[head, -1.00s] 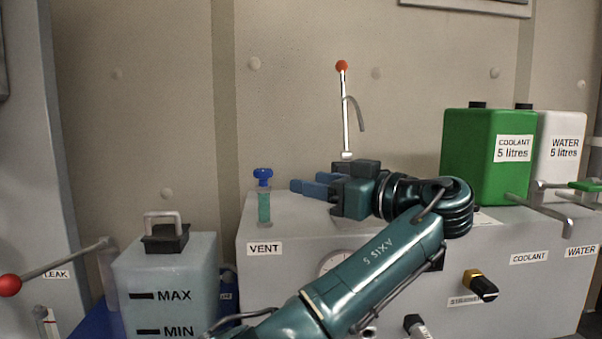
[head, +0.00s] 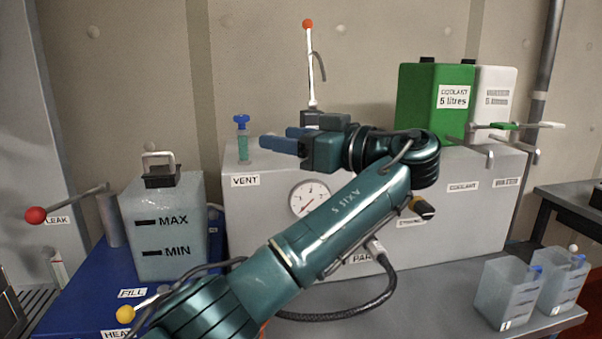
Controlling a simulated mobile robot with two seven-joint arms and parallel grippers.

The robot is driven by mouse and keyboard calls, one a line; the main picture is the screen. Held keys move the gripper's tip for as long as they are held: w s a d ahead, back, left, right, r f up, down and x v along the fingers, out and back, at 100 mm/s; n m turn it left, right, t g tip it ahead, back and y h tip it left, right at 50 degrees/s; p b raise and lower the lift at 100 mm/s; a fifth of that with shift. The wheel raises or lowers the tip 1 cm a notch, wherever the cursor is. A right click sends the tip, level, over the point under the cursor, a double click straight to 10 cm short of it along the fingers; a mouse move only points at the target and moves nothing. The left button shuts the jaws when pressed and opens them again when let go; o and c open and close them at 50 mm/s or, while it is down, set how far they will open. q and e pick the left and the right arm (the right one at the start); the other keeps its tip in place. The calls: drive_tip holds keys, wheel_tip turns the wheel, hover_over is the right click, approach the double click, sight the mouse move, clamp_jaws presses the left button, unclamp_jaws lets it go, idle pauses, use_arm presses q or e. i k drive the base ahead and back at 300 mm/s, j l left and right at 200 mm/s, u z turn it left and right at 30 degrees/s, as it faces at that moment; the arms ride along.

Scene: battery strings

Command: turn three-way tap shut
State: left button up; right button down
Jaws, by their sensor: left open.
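I cannot read a label naming the three-way tap. A metal pipe fitting with a green lever (head: 515,125) stands at the right, by the white canister, with spouts hanging over the grey cabinet's front edge. A black knob on a brass stem (head: 421,207) sticks out of the cabinet's front, its label partly hidden by my arm. My left gripper (head: 283,142) is open and empty above the cabinet top. Its blue fingers point left toward the blue-topped vent valve (head: 242,121), apart from it. The gripper is well left of the green lever. My right gripper is out of view.
Green coolant (head: 425,100) and white water (head: 496,88) canisters stand at the back right. A red-tipped lever (head: 309,50) rises behind my gripper. A MAX/MIN tank (head: 165,235) stands left. Two small containers (head: 502,295) sit at the front right of the bench.

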sight(126, 314)
drive_tip(key=k, duration=1.1)
